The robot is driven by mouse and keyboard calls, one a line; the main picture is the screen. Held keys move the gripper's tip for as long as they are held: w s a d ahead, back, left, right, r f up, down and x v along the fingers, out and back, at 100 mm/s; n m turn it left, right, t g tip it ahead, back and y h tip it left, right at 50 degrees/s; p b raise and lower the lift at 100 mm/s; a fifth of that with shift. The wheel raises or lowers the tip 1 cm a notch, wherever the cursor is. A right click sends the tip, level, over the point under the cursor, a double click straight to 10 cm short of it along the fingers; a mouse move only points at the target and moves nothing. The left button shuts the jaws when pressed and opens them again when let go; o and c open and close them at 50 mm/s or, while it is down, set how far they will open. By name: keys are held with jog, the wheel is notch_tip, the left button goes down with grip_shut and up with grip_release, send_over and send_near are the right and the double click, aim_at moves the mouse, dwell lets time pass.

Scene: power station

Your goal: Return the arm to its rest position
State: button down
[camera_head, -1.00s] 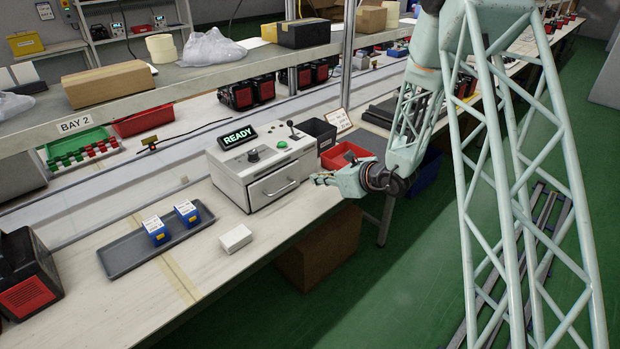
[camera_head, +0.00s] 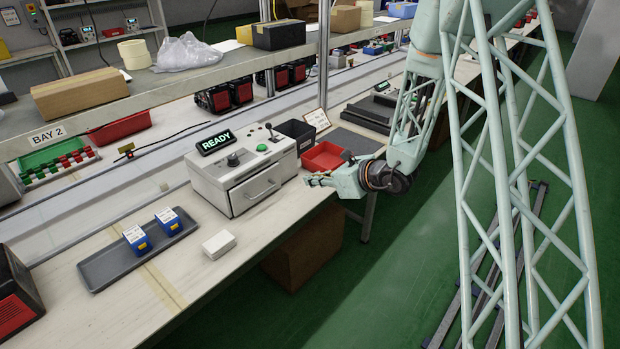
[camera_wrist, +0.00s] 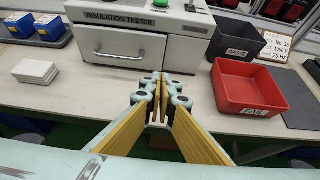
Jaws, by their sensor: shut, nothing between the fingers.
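My gripper (camera_head: 310,181) is shut and empty at the end of my arm. It is near the front edge of the bench, right of the insulation tester (camera_head: 217,181) and in front of the red FAIL tray (camera_head: 324,158). In the wrist view my gripper's fingers (camera_wrist: 163,84) meet with nothing between them and point toward the bench. The tester (camera_wrist: 121,66) is ahead with its drawer shut, and the FAIL tray (camera_wrist: 249,103) is to the right. In the head view the tester's display reads READY.
A grey tray (camera_head: 100,271) holds two blue-and-white boxes (camera_head: 169,221). A white block (camera_head: 218,244) lies beside it. A black WASTE bin (camera_wrist: 233,42) stands behind the FAIL tray. A shelf labelled BAY 2 (camera_head: 45,136) runs above the bench. Green floor (camera_head: 370,290) is open in front.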

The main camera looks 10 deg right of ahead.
jog(key=s+a+r+n+g+y, duration=0.1)
jog(key=s+a+r+n+g, duration=0.1)
jog(key=s+a+r+n, duration=0.55)
jog(key=s+a+r+n+g+y, duration=0.2)
jog(key=s+r+n+g, duration=0.1)
jog(key=s+r, duration=0.85)
jog(key=s+d+r+n+g+h, duration=0.1)
jog(key=s+r+n, duration=0.3)
jog(key=s, duration=0.4)
jog(key=s+r+n+g+h, duration=0.15)
jog(key=s+r+n, duration=0.25)
jog(key=s, duration=0.4)
jog(key=s+d+r+n+t+h, duration=0.1)
jog(key=s+d+n+h, duration=0.3)
jog(key=s+d, duration=0.6)
jog(key=s+d+r+n+t+h, duration=0.1)
jog(key=s+d+r+n+h, duration=0.3)
jog(key=s+d, duration=0.6)
jog(key=shift+s+n, duration=0.25)
jog(key=shift+n, duration=0.3)
jog(key=shift+a+t+h, duration=0.1)
jog(key=shift+t+h, duration=0.15)
